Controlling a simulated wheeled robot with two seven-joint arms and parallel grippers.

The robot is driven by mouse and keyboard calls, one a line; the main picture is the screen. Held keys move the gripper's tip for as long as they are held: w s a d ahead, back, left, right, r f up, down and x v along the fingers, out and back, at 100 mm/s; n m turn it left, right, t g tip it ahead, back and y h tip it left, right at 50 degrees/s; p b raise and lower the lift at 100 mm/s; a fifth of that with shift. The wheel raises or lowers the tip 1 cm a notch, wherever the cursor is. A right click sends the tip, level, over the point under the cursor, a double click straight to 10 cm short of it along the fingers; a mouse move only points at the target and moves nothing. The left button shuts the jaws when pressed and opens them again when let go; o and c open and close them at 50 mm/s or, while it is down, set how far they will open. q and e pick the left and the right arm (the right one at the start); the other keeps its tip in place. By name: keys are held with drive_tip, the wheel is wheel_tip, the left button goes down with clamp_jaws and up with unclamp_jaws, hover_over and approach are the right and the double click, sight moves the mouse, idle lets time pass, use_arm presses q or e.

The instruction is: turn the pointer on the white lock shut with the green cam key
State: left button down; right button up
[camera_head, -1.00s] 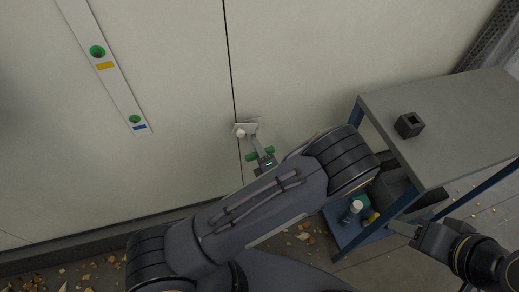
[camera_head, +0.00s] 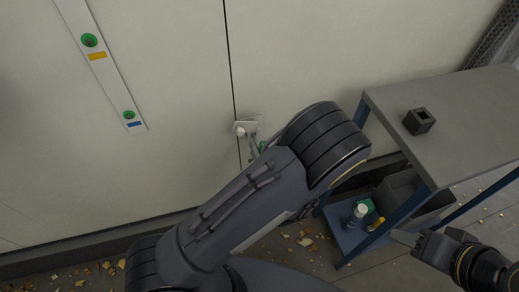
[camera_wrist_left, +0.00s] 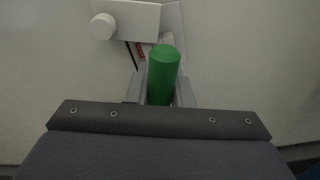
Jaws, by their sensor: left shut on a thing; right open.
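The white lock (camera_head: 247,126) is on the pale wall beside the dark vertical seam, with a round white knob on its left. It also shows at the top of the left wrist view (camera_wrist_left: 135,18). The green cam key (camera_wrist_left: 163,76) stands between the fingers of my left gripper (camera_wrist_left: 160,90), which is shut on it, just below the lock. In the head view my arm hides most of the key (camera_head: 263,146). I cannot make out the pointer or whether the key touches it. My right gripper (camera_head: 405,238) is open and empty at the lower right.
A grey-topped cart (camera_head: 465,115) stands at the right with a dark square block (camera_head: 419,121) on it. Its lower shelf holds a white-capped bottle (camera_head: 357,213) and a dark bin. A pale strip (camera_head: 108,72) with green round fittings is on the wall at left.

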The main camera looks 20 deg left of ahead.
idle(0.4)
use_arm(q)
drive_tip(key=f+v, duration=0.1)
drive_tip(key=v, duration=0.6)
idle(0.6)
drive_tip(key=shift+s, duration=0.1)
drive_tip(key=c, duration=1.9)
unclamp_jaws()
clamp_jaws()
drive_tip(key=f+v, duration=0.1)
drive_tip(key=v, duration=0.6)
drive_tip(key=shift+s, duration=0.5)
drive_tip(key=shift+d+r+p, duration=0.1)
drive_tip(key=shift+r+p, duration=0.1)
drive_tip(key=shift+p, duration=0.1)
